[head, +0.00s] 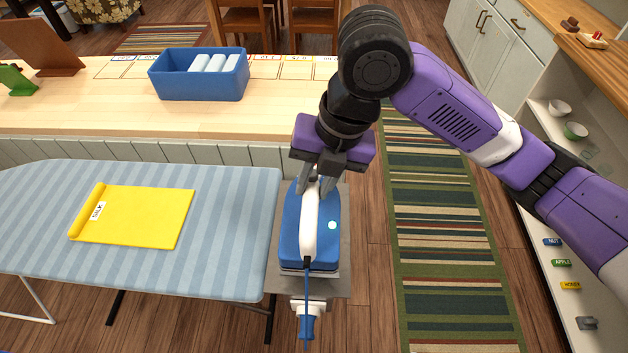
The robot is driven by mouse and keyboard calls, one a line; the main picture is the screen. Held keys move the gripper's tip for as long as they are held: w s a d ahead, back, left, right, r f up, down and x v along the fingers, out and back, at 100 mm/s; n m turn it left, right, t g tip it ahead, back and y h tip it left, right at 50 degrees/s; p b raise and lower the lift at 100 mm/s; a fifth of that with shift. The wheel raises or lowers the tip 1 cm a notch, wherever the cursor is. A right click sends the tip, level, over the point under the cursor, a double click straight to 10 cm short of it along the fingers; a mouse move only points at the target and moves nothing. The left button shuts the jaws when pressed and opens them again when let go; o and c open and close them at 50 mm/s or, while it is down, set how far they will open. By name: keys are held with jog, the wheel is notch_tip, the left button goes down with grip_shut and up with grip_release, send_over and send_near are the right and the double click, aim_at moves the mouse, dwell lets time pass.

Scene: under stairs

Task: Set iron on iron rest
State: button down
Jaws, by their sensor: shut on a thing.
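The iron (323,223) is blue with a white handle (309,222) and a blue cord at its near end. My gripper (312,187) is shut on the far part of the white handle, reaching down from above. The iron is directly over the grey iron rest (343,262), a flat plate at the right end of the ironing board (240,230). The iron covers most of the rest. From this view I cannot tell whether the iron's sole touches the plate or hovers just above it.
A yellow cloth (140,218) labelled SILK lies on the striped board. Behind is a wooden counter (90,115) with a blue bin (200,90) of white rolls. A white and blue item (307,318) is below the rest. Striped rug and floor lie right.

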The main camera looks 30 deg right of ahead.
notch_tip(320, 180, down, 8)
jog(key=b, duration=0.8)
jog(key=shift+f, duration=0.15)
jog(key=shift+f+b, duration=0.3)
jog(key=shift+b, duration=0.1)
jog(key=c, duration=1.3)
grip_release()
jog(key=shift+o, duration=1.1)
jog(key=shift+v, duration=3.9)
